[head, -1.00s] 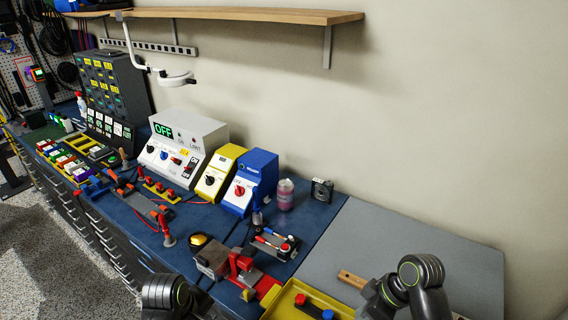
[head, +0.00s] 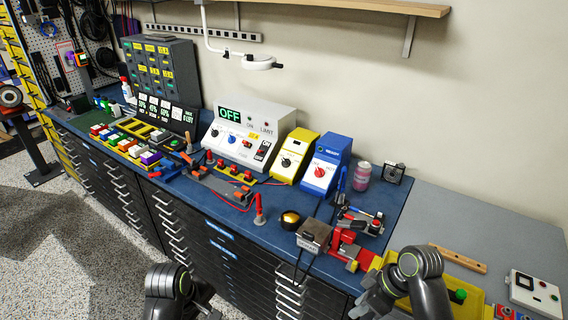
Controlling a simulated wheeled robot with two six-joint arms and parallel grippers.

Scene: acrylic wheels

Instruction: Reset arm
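My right arm (head: 420,265) comes in at the bottom right, bent at a round joint, over the yellow tray. My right gripper (head: 370,298) is a dark shape beside it, left of the tray; its fingertips are not clear. My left arm (head: 170,285) shows at the bottom, in front of the drawer fronts. Its gripper is cut off or hidden at the lower edge. I see nothing held in either gripper, but cannot tell whether they are open or shut.
The blue bench top (head: 275,225) carries a white OFF box (head: 247,130), a yellow box (head: 295,157), a blue box (head: 327,165) and a red vise (head: 345,245). A yellow tray (head: 468,300) lies below my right arm. Grey bench (head: 480,220) is mostly clear.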

